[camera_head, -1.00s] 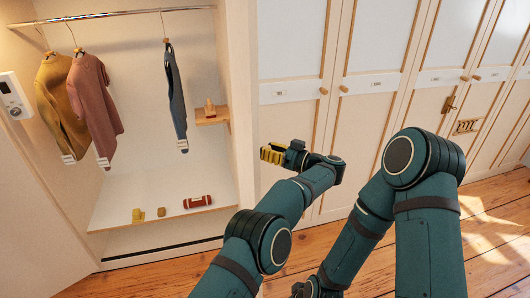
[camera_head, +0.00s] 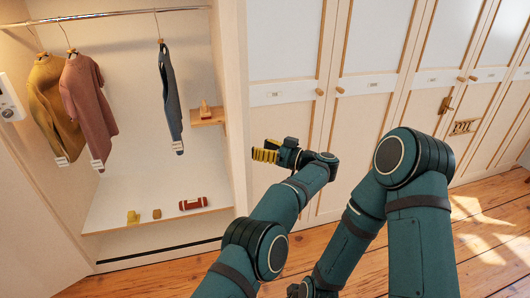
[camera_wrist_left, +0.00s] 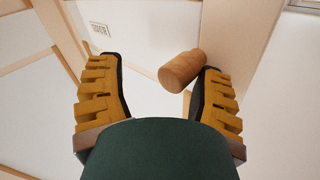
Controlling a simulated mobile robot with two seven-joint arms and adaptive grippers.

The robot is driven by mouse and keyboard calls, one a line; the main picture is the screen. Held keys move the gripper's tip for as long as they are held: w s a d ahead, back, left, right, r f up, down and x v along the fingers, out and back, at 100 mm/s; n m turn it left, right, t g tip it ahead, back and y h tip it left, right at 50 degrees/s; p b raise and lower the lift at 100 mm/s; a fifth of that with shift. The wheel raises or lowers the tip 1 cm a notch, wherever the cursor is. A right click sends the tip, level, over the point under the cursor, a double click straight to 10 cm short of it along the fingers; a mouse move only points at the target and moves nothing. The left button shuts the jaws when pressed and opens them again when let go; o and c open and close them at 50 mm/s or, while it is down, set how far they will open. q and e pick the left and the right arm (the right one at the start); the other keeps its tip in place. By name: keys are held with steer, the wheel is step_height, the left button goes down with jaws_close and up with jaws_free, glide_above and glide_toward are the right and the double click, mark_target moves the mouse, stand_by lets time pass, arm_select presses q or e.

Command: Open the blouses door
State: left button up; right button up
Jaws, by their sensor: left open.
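A row of cream cabinet doors has small label plates, too small to read in the head view, so I cannot tell which is the blouses door. The leftmost door (camera_head: 283,50) has a round wooden knob (camera_head: 320,91), and the door beside it has another knob (camera_head: 339,89). My left gripper (camera_head: 265,155) is open, in front of the leftmost door and below its knob. In the left wrist view a wooden knob (camera_wrist_left: 182,70) lies beyond the open fingers, close to the right fingertip; contact is unclear. A label plate (camera_wrist_left: 99,28) there is unreadable. My right gripper's fingers are out of view.
An open wardrobe bay on the left holds a mustard top (camera_head: 52,105), a pink top (camera_head: 88,105) and a blue-grey garment (camera_head: 171,95) on a rail (camera_head: 110,16). Small items lie on its white lower shelf (camera_head: 160,190). Wooden floor (camera_head: 485,225) is clear at right.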

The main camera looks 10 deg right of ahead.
arm_select(q)
steer(key=shift+s+d+f, duration=0.25)
steer(key=shift+d, duration=0.05)
stand_by(0.4)
step_height(320, 180, up, 10)
stand_by(0.4)
steer(key=shift+c, duration=0.4)
